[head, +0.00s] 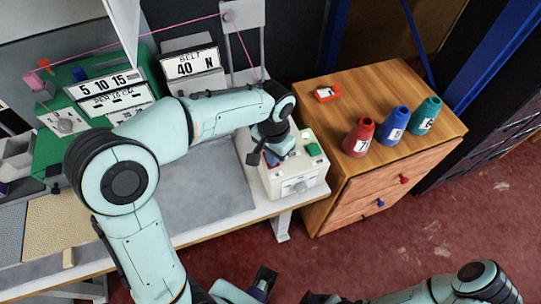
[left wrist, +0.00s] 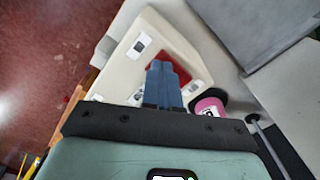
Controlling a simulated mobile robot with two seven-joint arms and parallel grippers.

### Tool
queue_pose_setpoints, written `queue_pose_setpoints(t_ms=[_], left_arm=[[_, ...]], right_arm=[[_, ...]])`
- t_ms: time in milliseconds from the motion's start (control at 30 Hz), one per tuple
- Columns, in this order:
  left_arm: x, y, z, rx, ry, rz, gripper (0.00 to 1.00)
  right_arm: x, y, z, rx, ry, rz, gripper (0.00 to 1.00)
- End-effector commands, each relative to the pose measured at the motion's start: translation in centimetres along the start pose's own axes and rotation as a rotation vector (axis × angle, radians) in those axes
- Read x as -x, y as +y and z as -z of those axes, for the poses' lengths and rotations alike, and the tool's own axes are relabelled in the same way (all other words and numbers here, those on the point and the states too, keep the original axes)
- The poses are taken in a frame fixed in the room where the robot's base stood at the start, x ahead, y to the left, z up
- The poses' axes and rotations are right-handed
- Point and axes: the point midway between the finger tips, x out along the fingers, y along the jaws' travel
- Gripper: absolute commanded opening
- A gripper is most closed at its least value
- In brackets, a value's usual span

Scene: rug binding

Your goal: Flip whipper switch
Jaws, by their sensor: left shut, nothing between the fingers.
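The whipper switch box is a cream-white control box (head: 297,183) at the right end of the work table. A green button (head: 313,149) and a front dial show on it in the head view. My left gripper (head: 272,157) is over its top left part, fingers pointing down. In the left wrist view the shut blue fingers (left wrist: 166,82) are in front of a red part (left wrist: 150,66) on the box (left wrist: 122,62), hiding some of it. I cannot tell whether they touch it. Only dark and teal parts of my right arm show at the bottom edge.
A wooden cabinet (head: 385,75) stands right of the table with a red, a blue and a teal cone on top. A green machine base with number signs is at the left. A pink spool (left wrist: 207,106) is close to the box.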

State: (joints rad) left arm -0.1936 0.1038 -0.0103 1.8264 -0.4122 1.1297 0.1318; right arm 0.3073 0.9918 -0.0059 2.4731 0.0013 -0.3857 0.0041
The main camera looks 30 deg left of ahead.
Motion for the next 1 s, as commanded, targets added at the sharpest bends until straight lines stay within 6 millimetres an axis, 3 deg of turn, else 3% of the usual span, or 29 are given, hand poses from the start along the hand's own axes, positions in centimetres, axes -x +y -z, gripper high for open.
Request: queue_pose_setpoints(t_ms=[800,1000], left_arm=[[6.7,0.0,0.1,0.0,0.002,0.001,0.0],[6.9,0.0,0.0,0.0,0.0,0.0,0.0]], right_arm=[[5.4,-2.3,1.1,0.009,0.025,0.009,0.86],[5.6,-2.4,1.2,0.01,0.026,0.009,0.86]])
